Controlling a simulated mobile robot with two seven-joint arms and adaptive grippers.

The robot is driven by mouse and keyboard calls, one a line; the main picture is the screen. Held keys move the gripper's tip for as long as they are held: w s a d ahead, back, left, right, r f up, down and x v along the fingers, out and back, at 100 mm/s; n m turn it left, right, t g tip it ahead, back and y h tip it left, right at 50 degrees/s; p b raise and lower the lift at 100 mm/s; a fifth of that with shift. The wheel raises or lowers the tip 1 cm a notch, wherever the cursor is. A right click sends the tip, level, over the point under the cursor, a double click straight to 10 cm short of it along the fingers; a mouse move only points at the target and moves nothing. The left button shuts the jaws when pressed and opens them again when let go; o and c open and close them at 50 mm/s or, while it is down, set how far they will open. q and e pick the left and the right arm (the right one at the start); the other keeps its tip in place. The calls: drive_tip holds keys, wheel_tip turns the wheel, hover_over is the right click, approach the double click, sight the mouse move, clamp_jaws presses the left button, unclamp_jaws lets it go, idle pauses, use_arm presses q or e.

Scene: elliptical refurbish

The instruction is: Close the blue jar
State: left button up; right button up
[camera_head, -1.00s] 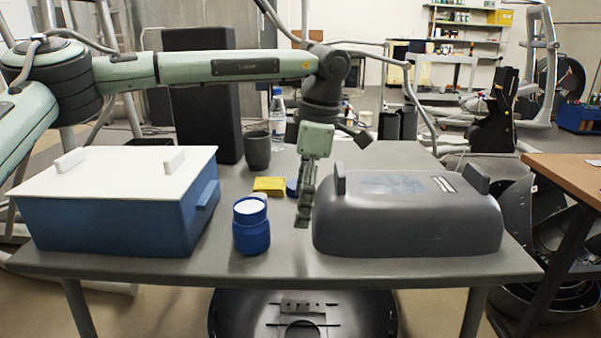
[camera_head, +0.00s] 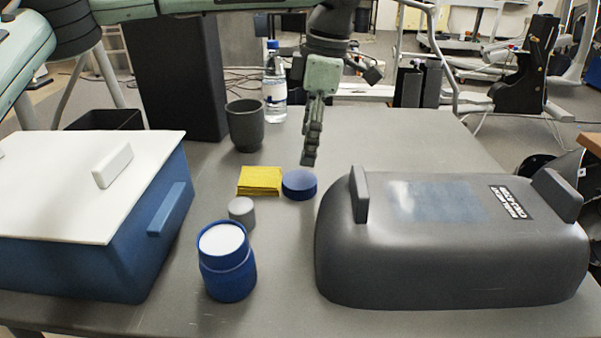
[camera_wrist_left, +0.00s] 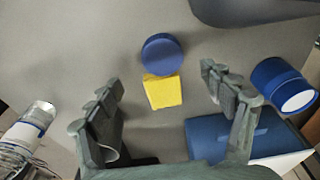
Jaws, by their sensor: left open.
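The blue jar (camera_head: 228,268) stands upright on the table, left of centre, with a white top surface showing and no blue lid on it. It also shows at the right of the left wrist view (camera_wrist_left: 277,82). A round blue lid (camera_head: 299,185) lies flat on the table behind and right of the jar. In the left wrist view the lid (camera_wrist_left: 162,54) lies ahead of my fingers, beyond the yellow block. My left gripper (camera_head: 309,160) is above the table near the lid, pointing down. Its fingers (camera_wrist_left: 165,95) are apart and empty. My right gripper is not in view.
A yellow block (camera_head: 260,181) touches or nearly touches the lid. A small grey cylinder (camera_head: 242,211) stands behind the jar. A blue box with white top (camera_head: 155,233) is at left, a large grey case (camera_head: 450,260) at right. A grey cup (camera_head: 245,125) and bottle (camera_head: 274,90) stand behind.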

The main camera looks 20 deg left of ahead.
sight(300, 179)
use_arm(q)
drive_tip(key=shift+s, duration=0.15)
drive_tip(key=shift+a+f, duration=0.15)
drive_tip(key=shift+f, duration=1.1)
drive_tip(key=shift+f, duration=0.1)
drive_tip(key=f, duration=0.3)
drive_tip(key=a+f, duration=0.1)
drive_tip(key=f, duration=0.1)
drive_tip(key=shift+s, duration=0.2)
drive_tip(key=c, duration=1.1)
drive_tip(key=shift+o, duration=0.2)
drive_tip(key=shift+r, duration=0.1)
drive_tip(key=shift+r, duration=0.1)
